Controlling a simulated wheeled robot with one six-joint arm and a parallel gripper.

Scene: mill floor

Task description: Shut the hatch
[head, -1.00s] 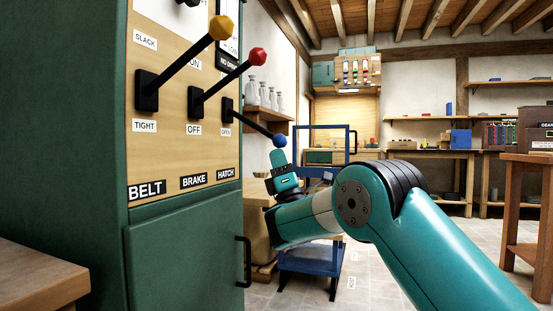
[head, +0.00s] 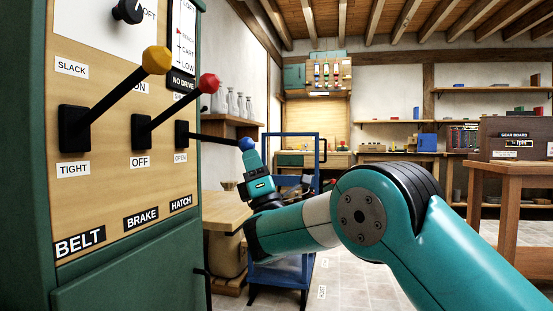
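The hatch lever (head: 214,139) is a black rod with a blue knob (head: 246,144), the right one of three levers on the panel (head: 110,185). It juts out nearly level, tipped slightly down. A HATCH label (head: 180,204) and an OPEN label (head: 180,157) sit below its mount. My teal gripper (head: 251,160) points up at the blue knob from just below, seemingly touching it. Its fingers are too small and hidden to tell whether they close on the knob. The hatch itself is not identifiable.
The belt lever with a yellow knob (head: 157,60) and the brake lever with a red knob (head: 210,83) tilt upward beside it. A blue frame cart (head: 290,205) and a wooden table (head: 222,209) stand behind my gripper. Floor is open at centre right.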

